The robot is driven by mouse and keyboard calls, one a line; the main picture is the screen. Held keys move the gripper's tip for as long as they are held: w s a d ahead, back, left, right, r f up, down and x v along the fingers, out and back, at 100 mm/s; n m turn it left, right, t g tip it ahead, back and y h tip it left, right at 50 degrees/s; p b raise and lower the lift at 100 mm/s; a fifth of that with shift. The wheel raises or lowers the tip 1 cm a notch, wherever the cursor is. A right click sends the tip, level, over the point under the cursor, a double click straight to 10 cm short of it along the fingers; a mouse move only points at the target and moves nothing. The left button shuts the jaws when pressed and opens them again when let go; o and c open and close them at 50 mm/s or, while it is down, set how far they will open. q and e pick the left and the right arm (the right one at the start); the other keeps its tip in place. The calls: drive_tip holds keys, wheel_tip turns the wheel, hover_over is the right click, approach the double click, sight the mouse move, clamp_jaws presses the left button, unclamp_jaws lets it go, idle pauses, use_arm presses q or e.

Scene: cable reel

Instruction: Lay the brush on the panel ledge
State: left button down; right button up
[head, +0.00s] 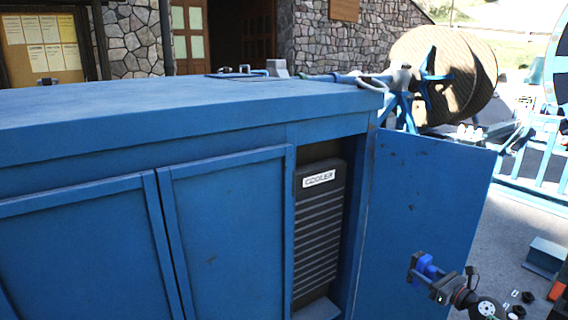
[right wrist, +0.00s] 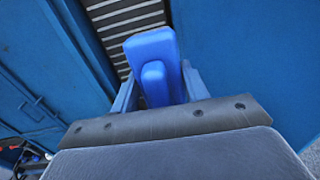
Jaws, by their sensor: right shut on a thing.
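My right gripper (head: 425,274) is in front of the open blue door in the head view, at the lower right. It is shut on a bright blue, block-shaped thing (head: 428,264), which looks like the brush; no bristles can be made out. In the right wrist view the blue brush (right wrist: 152,55) stands up between the two fingers, with dark slats behind it. A blue-grey ledge (head: 318,310) shows low in the open cabinet bay, below the slatted cooler panel (head: 318,240). The gripper is to the right of this opening. My left gripper is not in view.
The blue cabinet (head: 130,125) fills the left and middle, with shut doors beside the open bay. The open door (head: 425,190) stands out on the bay's right side. A cable reel (head: 440,70) stands behind. A grey-blue box (head: 545,256) is on the ground at right.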

drive_tip(key=shift+s+a+r, duration=0.1)
drive_tip(key=shift+s+a, duration=0.5)
drive_tip(key=shift+a, duration=0.35)
drive_tip(key=s+a, duration=0.2)
drive_tip(key=a, duration=0.1)
drive_tip(key=s+a, duration=0.1)
drive_tip(key=shift+s+a+r, duration=0.2)
drive_tip(key=shift+a+r, duration=0.05)
drive_tip(key=shift+r, duration=0.05)
drive_tip(key=shift+s, duration=0.1)
drive_tip(key=shift+s+a+f+m+h, duration=0.1)
drive_tip(key=shift+s+a+m+h, duration=0.3)
drive_tip(key=shift+s, duration=0.3)
